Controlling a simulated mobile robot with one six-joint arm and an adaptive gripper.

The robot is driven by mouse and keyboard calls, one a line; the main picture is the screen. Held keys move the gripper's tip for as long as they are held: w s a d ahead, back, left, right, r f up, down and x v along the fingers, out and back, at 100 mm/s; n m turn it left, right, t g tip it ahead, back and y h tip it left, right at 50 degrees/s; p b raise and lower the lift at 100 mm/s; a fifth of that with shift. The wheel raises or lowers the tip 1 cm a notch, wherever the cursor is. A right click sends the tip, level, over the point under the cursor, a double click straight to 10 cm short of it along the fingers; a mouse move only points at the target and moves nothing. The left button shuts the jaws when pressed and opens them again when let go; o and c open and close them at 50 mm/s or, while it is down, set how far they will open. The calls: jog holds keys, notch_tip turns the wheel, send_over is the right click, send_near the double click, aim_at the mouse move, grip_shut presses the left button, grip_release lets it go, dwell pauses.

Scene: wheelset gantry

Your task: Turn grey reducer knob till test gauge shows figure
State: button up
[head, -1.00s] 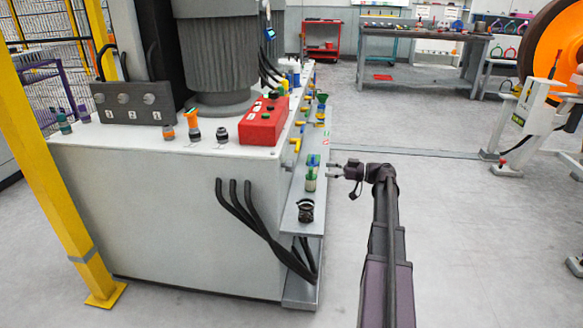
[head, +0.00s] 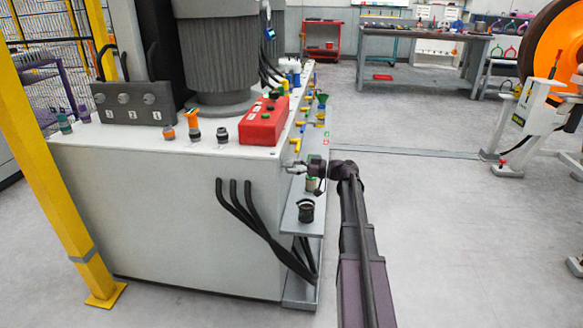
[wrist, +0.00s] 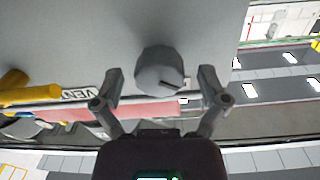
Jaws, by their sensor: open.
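The grey reducer knob (wrist: 163,72) shows in the wrist view as a short faceted cylinder with a dark slot mark near its edge. It stands out from a plain grey face. My gripper (wrist: 160,78) is open, with one finger on each side of the knob and a visible gap on both sides. In the head view my gripper (head: 292,168) is at the right side of the white machine base, above its side shelf. The knob cannot be made out there. I cannot make out a test gauge or its figure in either view.
The white machine base (head: 165,215) carries a red box (head: 262,124). Yellow fittings (head: 297,142) line its right side; a yellow handle (wrist: 28,95) is left of the knob in the wrist view. A black cup (head: 306,211) stands on the shelf.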

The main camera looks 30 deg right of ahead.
jog(key=shift+w+a, duration=0.1)
jog(key=c, duration=1.1)
jog(key=shift+c, duration=0.2)
